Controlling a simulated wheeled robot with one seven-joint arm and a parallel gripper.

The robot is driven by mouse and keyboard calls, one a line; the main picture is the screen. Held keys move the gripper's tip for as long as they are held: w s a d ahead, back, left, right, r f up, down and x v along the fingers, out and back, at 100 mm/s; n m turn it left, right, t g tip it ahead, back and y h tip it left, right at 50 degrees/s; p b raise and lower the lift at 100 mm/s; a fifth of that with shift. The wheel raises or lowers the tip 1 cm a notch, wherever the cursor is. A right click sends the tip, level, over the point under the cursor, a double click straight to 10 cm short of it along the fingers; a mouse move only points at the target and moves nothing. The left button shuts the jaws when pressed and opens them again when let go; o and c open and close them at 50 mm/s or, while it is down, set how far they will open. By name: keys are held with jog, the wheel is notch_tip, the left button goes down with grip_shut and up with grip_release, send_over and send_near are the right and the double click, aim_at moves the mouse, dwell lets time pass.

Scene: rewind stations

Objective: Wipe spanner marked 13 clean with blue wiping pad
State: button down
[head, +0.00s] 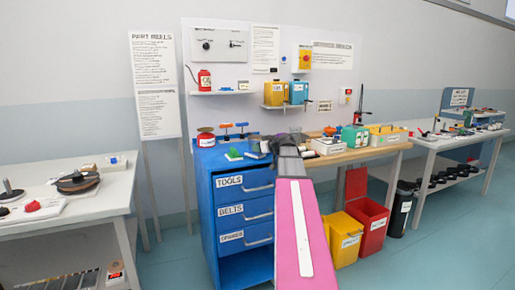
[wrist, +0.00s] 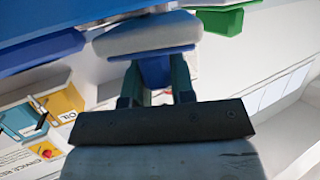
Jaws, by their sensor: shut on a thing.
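My gripper (wrist: 155,88) is shut on the blue grip of a block with a broad, pale grey-blue face, which I take to be the blue wiping pad (wrist: 145,36). The pad is beyond the fingertips, close to a blue surface, and I cannot tell whether it touches it. In the head view my gripper (head: 284,140) is over the right side of the blue cabinet's top, and my arm hides what it holds. I cannot make out the spanner marked 13 or its number in either view.
The blue cabinet (head: 227,181) has labelled drawers. A green item (head: 233,155) and a red-and-white can (head: 206,138) are on its top. Yellow (head: 344,238) and red (head: 368,217) bins stand on the floor.

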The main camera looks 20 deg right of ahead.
jog(key=shift+w+r, duration=0.1)
jog(key=shift+w, duration=1.9)
jog(key=shift+s, duration=1.1)
jog(key=shift+s, duration=0.1)
jog(key=shift+s, duration=0.85)
jog(key=shift+w+f, duration=0.25)
jog(key=shift+w, duration=0.85)
jog(key=shift+w, duration=0.95)
jog(key=shift+s+r, duration=0.2)
jog(key=shift+s, duration=0.9)
jog(key=shift+s, duration=0.1)
